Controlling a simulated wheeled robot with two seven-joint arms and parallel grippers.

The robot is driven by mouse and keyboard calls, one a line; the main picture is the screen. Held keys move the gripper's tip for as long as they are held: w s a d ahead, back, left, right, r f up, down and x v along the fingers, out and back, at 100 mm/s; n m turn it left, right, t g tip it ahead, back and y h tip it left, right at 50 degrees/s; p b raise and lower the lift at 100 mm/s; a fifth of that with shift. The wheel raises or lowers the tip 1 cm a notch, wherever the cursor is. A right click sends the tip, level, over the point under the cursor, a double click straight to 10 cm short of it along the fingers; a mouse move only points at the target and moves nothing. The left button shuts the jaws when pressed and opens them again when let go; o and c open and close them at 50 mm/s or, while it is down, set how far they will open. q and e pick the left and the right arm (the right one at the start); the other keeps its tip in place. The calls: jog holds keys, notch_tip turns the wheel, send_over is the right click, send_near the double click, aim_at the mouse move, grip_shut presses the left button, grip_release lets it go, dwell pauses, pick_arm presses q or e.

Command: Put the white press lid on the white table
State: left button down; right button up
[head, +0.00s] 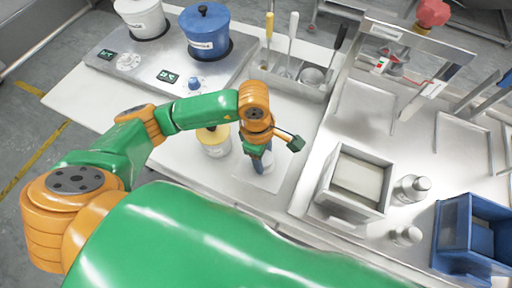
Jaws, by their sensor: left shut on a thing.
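My left gripper (262,166) points down over the right part of the white table (110,112), above a pale square patch. It is shut on a small white thing (269,159), which looks like the white press lid. The gripper hides most of it, and I cannot tell if it touches the surface below. A white canister with a yellowish top (215,142) stands just left of the gripper, partly behind my arm. My right gripper is not in view.
A steel double heater (128,62) holds a white pot (141,14) and a blue pot (206,32) at the back. A utensil holder (296,88) stands behind the gripper. The steel counter at right carries a square bin (333,201), metal weights and a blue bin (453,237).

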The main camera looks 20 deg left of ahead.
aim_at(264, 166)
pick_arm(q)
jog(key=f, duration=0.4)
jog(key=shift+d+f, duration=0.3)
jog(key=shift+f, duration=0.05)
jog(key=shift+a+f, duration=0.2)
jog(key=shift+a, duration=0.05)
jog(key=shift+f, duration=0.15)
jog(key=shift+c, duration=1.4)
grip_release()
jog(key=shift+d, duration=0.15)
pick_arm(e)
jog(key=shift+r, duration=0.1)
